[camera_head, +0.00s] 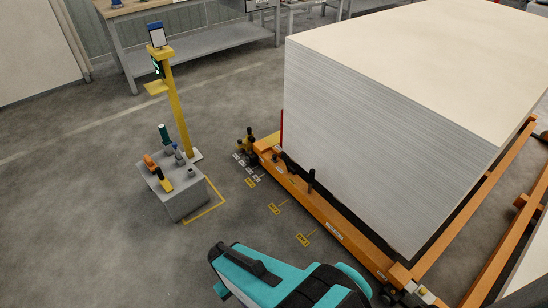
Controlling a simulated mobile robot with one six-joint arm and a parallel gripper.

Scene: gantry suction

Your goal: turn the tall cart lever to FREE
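The orange cart (347,238) stands at the right under a big pale stack. A yellow and black fitting with dark knobs (247,140) sits at the cart's left end. I cannot tell which of these is the tall lever, nor read any FREE mark. My teal and black arm shows at the bottom centre, apart from the levers. No gripper fingers can be made out.
The pale sheet stack (400,120) fills the cart top. A grey box (182,194) with several handled tools stands left of the cart, beside a yellow post (178,110) with a screen. Small yellow floor labels (274,208) line the open floor between. A workbench (200,50) stands behind.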

